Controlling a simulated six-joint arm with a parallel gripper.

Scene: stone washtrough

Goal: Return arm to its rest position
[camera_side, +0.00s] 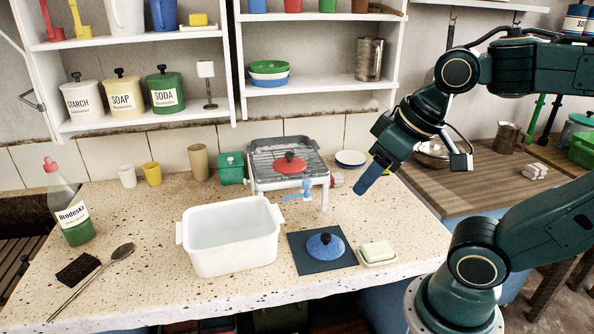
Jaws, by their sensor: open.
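My gripper (368,182) hangs at the end of my dark teal arm, above the right part of the speckled stone counter (180,295). Its blue fingertips point down and left. It is open, and I see nothing held in it. One finger largely hides the other from this side. The gripper is right of the small stove (257,181) and above and behind the soap dish (377,262). It appears clear of the things around it.
A red lid (290,163) lies on the stove's rack. A blue lid (325,246) lies on a dark mat (306,266). A white basin (230,252) stands left of the mat. A white-and-blue bowl (351,158) is behind my gripper. Shelves (160,119) hang above the counter.

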